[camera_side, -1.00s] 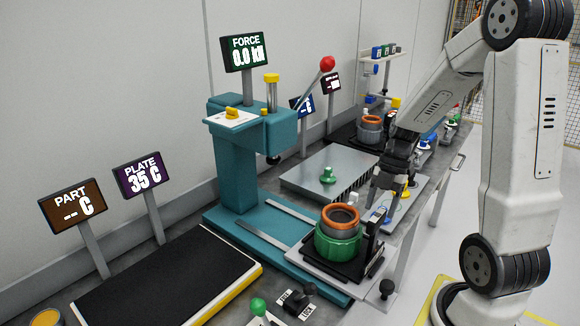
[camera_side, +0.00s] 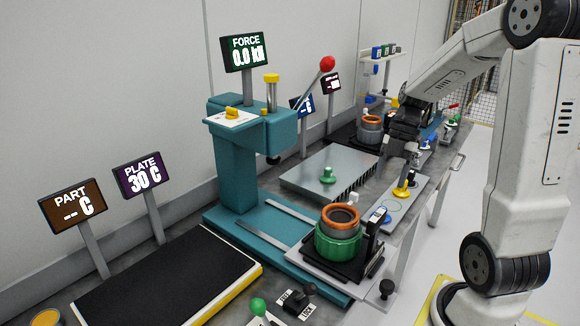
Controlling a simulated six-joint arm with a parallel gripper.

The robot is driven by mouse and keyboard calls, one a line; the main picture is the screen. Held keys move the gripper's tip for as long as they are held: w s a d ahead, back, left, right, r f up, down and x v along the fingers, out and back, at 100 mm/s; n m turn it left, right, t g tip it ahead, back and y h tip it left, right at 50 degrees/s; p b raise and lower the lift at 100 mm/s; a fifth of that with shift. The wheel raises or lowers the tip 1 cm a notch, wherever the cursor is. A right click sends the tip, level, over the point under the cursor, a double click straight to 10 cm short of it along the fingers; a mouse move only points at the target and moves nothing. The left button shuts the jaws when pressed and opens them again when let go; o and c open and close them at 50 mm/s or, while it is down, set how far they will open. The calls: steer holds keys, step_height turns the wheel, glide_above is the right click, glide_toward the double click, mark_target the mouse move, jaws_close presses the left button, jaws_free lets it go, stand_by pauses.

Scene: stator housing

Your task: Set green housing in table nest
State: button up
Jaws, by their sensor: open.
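The green housing (camera_side: 338,249) sits upright on a black nest plate (camera_side: 356,268) at the front of the bench. A grey ring part with a copper-coloured top (camera_side: 341,217) stands inside it. I cannot tell whether the housing is fully seated. My gripper (camera_side: 409,178) is open, pointing down beyond and to the right of the housing, apart from it. It is close above a yellow-knobbed piece (camera_side: 403,190) on a light plate, and I cannot tell whether they touch.
A teal press (camera_side: 238,150) stands left of the housing, with a red-knobbed lever (camera_side: 327,64). A black hot plate (camera_side: 165,285) fills the front left. Another copper-topped part (camera_side: 371,122) stands farther back.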

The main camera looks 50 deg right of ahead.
steer(key=shift+a, duration=0.1)
steer(key=w+a+f+m+t+h, duration=0.1)
steer(key=a+f+m, duration=0.3)
steer(key=a+m, duration=0.5)
steer(key=w+a+f+m+t+h, duration=0.1)
steer(key=w+a+f+m+h, duration=0.1)
steer(key=a+f+m, duration=0.3)
steer(key=a+m+h, duration=0.1)
steer(key=a+m, duration=0.3)
steer(key=shift+w+a+t, duration=0.3)
steer(key=shift+w+a, duration=0.05)
steer(key=shift+a, duration=0.05)
